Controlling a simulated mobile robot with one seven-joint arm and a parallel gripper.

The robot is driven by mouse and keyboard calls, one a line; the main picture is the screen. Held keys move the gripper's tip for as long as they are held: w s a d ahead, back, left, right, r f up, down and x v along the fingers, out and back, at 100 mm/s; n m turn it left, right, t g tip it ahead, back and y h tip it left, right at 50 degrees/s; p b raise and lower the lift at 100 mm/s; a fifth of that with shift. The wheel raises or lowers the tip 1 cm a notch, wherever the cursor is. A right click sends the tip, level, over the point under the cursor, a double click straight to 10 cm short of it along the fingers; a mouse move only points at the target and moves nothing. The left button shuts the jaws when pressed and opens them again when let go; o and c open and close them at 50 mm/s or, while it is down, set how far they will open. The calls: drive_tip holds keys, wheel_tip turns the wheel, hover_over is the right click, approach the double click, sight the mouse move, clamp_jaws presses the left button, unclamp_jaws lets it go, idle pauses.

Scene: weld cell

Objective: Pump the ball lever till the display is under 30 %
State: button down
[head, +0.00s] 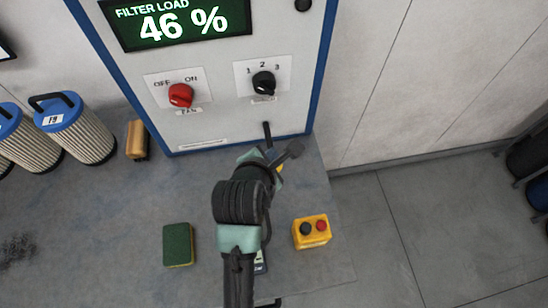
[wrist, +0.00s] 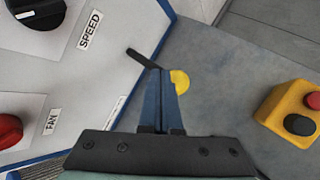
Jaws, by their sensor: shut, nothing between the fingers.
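The display (head: 178,24) on the cabinet reads FILTER LOAD 46 %. The ball lever has a black shaft (head: 267,130) at the cabinet's lower edge and a yellow ball (head: 280,168). In the wrist view the shaft (wrist: 141,57) shows left of my fingertips and the yellow ball (wrist: 180,81) right of them. My fingers hide the middle of the lever. My gripper (wrist: 161,72) is shut, with nothing between its fingers. Its blue fingertips overlap the lever in this view; I cannot tell whether they touch it.
The cabinet carries a red fan knob (head: 180,95) and a black speed knob (head: 263,83). A yellow button box (head: 312,231) stands right of my arm and a green sponge (head: 178,245) lies left. A brush (head: 137,140) and filter cartridges (head: 75,127) are further left.

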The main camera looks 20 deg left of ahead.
drive_tip(key=shift+f, duration=0.1)
idle(0.7)
drive_tip(key=shift+f, duration=0.35)
drive_tip(key=shift+s+f+b, duration=0.1)
drive_tip(key=shift+f+b, duration=1.05)
drive_tip(key=shift+f, duration=1.2)
idle(2.1)
drive_tip(key=shift+r, duration=0.1)
drive_tip(key=shift+r+p, duration=2.65)
drive_tip(key=shift+p, duration=0.25)
wheel_tip(320, 180, up, 5)
drive_tip(key=p, duration=0.5)
drive_tip(key=shift+r, duration=0.1)
